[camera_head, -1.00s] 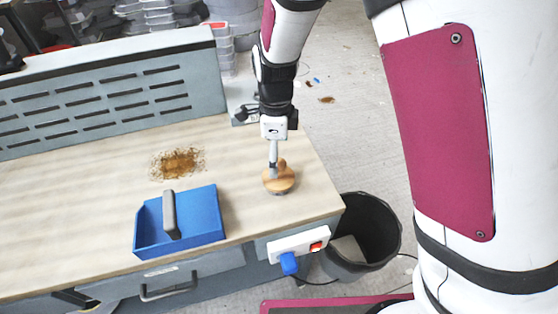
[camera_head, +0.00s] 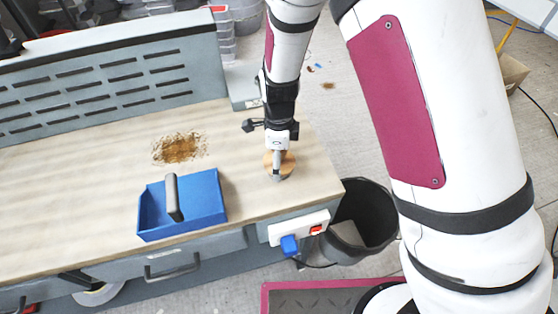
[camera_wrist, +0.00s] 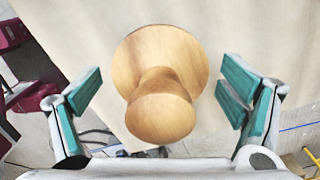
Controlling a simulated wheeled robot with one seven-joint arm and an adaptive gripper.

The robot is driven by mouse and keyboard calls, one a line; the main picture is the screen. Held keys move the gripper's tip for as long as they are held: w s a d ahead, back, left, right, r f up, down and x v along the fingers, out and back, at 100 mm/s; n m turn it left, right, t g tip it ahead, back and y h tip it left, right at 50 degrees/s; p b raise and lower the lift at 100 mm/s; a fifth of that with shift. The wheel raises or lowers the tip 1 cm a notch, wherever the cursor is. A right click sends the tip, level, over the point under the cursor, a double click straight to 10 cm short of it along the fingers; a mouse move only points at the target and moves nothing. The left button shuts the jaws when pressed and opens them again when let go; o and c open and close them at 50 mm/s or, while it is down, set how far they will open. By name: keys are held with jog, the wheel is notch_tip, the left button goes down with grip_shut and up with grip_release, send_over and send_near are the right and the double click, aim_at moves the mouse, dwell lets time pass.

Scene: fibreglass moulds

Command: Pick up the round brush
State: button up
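The round brush (camera_wrist: 160,105) is wooden, with a round disc base and a knob on top. In the head view the brush (camera_head: 288,163) stands at the right end of the workbench top, partly hidden by my gripper (camera_head: 277,167). In the wrist view my gripper (camera_wrist: 160,92) is open, with one green-padded finger on each side of the knob. Gaps show between the knob and both fingers.
A blue dustpan-like tray (camera_head: 207,207) with a grey handle sits left of the brush. Brown debris (camera_head: 179,148) lies on the bench (camera_head: 70,190). A slotted grey panel (camera_head: 100,85) runs along the back. A black bin (camera_head: 365,215) stands beyond the bench's right corner.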

jog(key=c, duration=1.1)
jog(key=shift+r, duration=0.1)
jog(key=shift+r, duration=0.6)
notch_tip(320, 180, up, 2)
jog(key=shift+r, duration=0.1)
jog(key=s+d, duration=0.1)
jog(key=s, duration=0.7)
jog(key=s+d+r, duration=0.1)
jog(key=s, duration=0.6)
jog(key=shift+s+d+r+p, duration=0.25)
jog(key=shift+s+p, duration=0.1)
jog(key=shift+s, duration=0.05)
